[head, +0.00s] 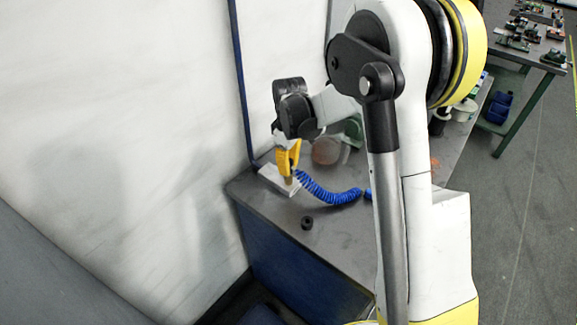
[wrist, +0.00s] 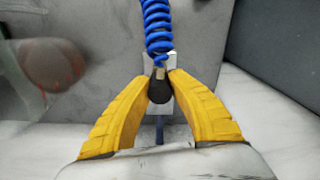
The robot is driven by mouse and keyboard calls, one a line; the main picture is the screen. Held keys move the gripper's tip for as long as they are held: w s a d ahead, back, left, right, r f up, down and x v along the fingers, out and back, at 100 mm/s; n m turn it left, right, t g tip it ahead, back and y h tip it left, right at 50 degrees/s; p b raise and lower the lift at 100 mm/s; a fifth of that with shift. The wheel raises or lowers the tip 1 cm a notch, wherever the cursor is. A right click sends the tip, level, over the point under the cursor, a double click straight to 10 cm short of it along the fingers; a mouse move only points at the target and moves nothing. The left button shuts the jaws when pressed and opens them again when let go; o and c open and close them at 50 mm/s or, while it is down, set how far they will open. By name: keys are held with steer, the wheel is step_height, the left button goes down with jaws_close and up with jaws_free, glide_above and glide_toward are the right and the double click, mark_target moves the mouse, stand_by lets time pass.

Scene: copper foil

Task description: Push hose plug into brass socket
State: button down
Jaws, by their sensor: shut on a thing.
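My gripper (head: 288,160) has yellow fingers and points down over a pale block (head: 272,179) at the table's near left corner. In the wrist view my gripper (wrist: 161,82) is shut on the dark hose plug (wrist: 160,91). A blue coiled hose (head: 330,194) runs right from just below the fingers; it also shows in the wrist view (wrist: 157,25). A small brass-coloured piece (wrist: 160,73) shows between hose and plug. The pale block (wrist: 171,66) is behind the plug there. I cannot tell a brass socket apart, nor whether the plug is seated in anything.
A small dark round part (head: 307,223) lies on the grey table (head: 262,207) near its front edge. A reddish round thing in a clear container (head: 326,150) stands behind, near the arm. A white wall (head: 120,110) rises close on the left.

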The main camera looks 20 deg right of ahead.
steer(key=shift+f+b, duration=0.6)
steer(key=shift+f, duration=0.2)
stand_by(0.4)
steer(key=c, duration=0.8)
jaws_free()
steer(key=shift+r, duration=0.1)
steer(key=shift+r+p, duration=1.85)
steer(key=shift+r, duration=1.15)
